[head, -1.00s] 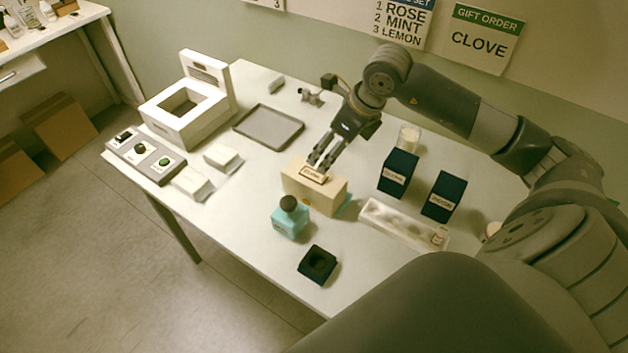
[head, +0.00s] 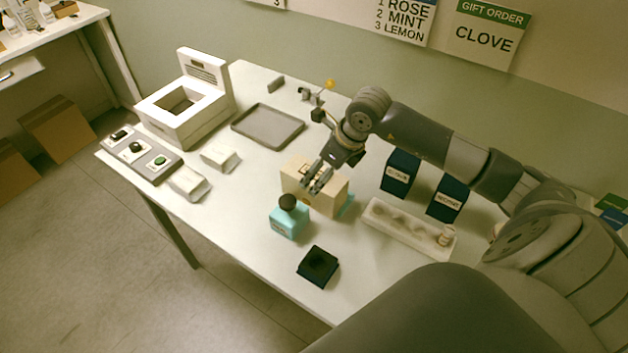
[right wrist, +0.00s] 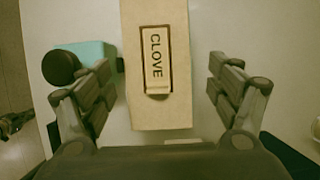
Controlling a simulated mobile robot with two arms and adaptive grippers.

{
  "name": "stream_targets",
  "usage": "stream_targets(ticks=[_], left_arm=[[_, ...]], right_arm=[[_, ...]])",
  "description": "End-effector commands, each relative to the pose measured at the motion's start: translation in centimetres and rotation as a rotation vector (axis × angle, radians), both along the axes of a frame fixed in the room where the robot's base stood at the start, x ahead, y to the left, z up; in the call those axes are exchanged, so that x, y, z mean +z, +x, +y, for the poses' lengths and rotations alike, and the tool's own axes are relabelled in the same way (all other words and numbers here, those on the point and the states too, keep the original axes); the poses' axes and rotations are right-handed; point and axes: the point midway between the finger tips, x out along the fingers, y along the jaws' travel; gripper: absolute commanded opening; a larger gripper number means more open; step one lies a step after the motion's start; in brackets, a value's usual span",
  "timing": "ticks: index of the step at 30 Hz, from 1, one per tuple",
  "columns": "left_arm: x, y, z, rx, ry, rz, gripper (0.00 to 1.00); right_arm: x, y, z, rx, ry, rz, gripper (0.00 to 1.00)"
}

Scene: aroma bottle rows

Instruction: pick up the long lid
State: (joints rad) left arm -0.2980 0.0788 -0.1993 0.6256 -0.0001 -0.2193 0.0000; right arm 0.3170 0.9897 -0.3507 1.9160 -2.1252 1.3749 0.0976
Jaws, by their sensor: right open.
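The long lid (head: 330,202) is a beige block with a framed CLOVE label; it sits on the table near the middle. In the right wrist view the lid (right wrist: 159,25) runs lengthwise between my fingers. My right gripper (head: 317,178) is over the lid's top. In the wrist view my right gripper (right wrist: 162,88) is open, one finger on each side of the lid with gaps, not holding it. What lies under the lid is hidden.
A teal bottle with a dark cap (head: 289,221) stands close in front of the lid. A dark square holder (head: 318,266) is nearer the front edge. Dark boxes (head: 399,173) and a pale slotted tray (head: 386,226) are to the right. A grey tray (head: 268,125) lies behind left.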

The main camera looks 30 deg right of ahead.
Motion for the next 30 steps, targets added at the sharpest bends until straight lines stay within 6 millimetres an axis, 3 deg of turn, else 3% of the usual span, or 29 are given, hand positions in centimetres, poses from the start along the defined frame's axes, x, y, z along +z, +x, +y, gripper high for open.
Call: stream_targets(ticks=[7,12,20,26,30], left_arm=[[2.2,-0.3,0.0,0.001,0.000,0.006,0.00],[2.5,-0.4,0.0,0.001,0.001,0.008,0.00],[2.4,-0.5,0.0,0.000,0.001,0.008,0.00],[2.4,-0.5,0.0,0.000,0.001,0.009,0.00],[2.4,-0.5,0.1,-0.001,0.002,0.009,0.00]], right_arm=[[-2.3,1.5,1.0,0.000,0.004,0.005,0.83],[-4.2,2.1,1.1,0.001,0.001,0.003,0.83],[-4.5,2.2,1.1,0.001,-0.001,0.001,0.83],[-4.4,2.2,1.1,0.001,-0.001,0.001,0.38],[-4.4,2.2,1.1,0.001,0.000,0.000,0.35]])
